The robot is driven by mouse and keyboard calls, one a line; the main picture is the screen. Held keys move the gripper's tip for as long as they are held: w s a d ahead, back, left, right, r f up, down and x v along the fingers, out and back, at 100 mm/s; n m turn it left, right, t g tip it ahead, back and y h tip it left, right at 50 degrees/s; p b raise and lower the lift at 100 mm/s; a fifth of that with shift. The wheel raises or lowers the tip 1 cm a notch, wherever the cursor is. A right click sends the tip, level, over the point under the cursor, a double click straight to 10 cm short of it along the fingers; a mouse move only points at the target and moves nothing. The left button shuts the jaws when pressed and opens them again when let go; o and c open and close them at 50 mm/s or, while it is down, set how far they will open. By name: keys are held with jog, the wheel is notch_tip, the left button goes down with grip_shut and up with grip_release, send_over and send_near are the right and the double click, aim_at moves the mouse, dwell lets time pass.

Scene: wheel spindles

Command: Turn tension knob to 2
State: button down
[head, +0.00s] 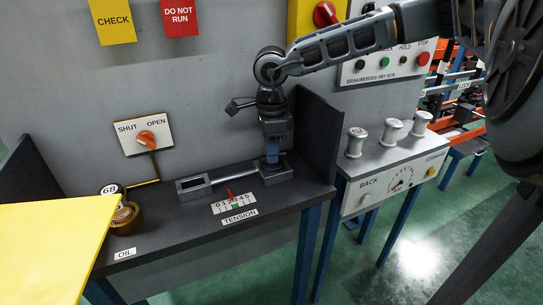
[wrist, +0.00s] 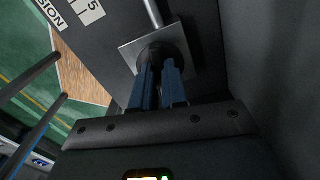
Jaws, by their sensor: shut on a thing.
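The tension scale (head: 234,204) lies on the dark bench top above its TENSION label (head: 240,216), numbered from 0 to 5. A red pointer (head: 230,195) stands near the middle of the scale, around 2, and a green mark is just below it; the exact reading is too small to tell. The round dark tension knob (wrist: 160,52) sits on a square grey metal block (head: 276,176) to the right of the scale. My gripper (head: 272,158) points down with blue fingers. In the wrist view, its two fingers (wrist: 158,72) are shut on the knob, partly hiding it.
A metal rod runs from the block to a rectangular grey frame (head: 194,188). A dark upright panel (head: 316,135) stands close on the right of my gripper.

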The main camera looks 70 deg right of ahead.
jog(key=shift+m, duration=0.4)
jog(key=c, duration=1.2)
grip_release()
jog(key=shift+o, duration=0.2)
jog(key=shift+r, duration=3.9)
